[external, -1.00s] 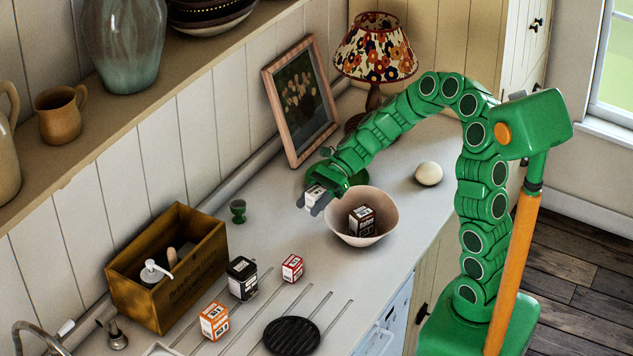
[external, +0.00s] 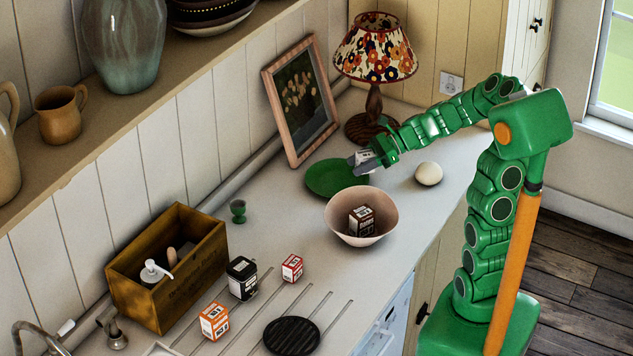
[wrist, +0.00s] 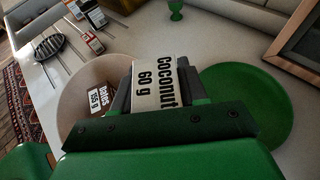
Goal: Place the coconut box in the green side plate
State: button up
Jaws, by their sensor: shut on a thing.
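The coconut box (wrist: 155,82) is a small white box with black lettering, held between the fingers of my gripper (wrist: 155,95). In the external view my gripper (external: 368,162) is shut on the box (external: 364,156) near the right edge of the green side plate (external: 328,178). The plate is round, flat and bare. In the wrist view the plate (wrist: 250,92) lies to the right of the held box, partly behind my gripper. The box is above counter level; its exact height over the plate is hard to tell.
A pinkish bowl (external: 335,222) holding a dark dates box (external: 361,221) stands just in front of the plate. A pale ball (external: 428,174) is to the right. A lamp (external: 374,60) and picture frame (external: 301,100) stand behind. A green egg cup (external: 238,211) is to the left.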

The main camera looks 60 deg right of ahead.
jog(key=shift+s+d, duration=0.35)
jog(key=shift+d, duration=0.5)
jog(key=shift+d+m+t, duration=0.2)
jog(key=shift+m+t, duration=0.1)
jog(key=shift+w+d+f, duration=0.1)
jog(key=shift+w, duration=0.15)
jog(key=w+d+f, duration=0.3)
jog(key=w+f, duration=0.1)
jog(key=w, duration=0.4)
send_over(332, 182)
jog(key=f, duration=0.5)
jog(key=shift+s, duration=0.2)
jog(key=shift+w+f+h, duration=0.2)
jog(key=shift+f+h, duration=0.1)
jog(key=shift+d+f, duration=0.1)
jog(key=shift+f, duration=1.4)
jog(key=shift+f, duration=0.1)
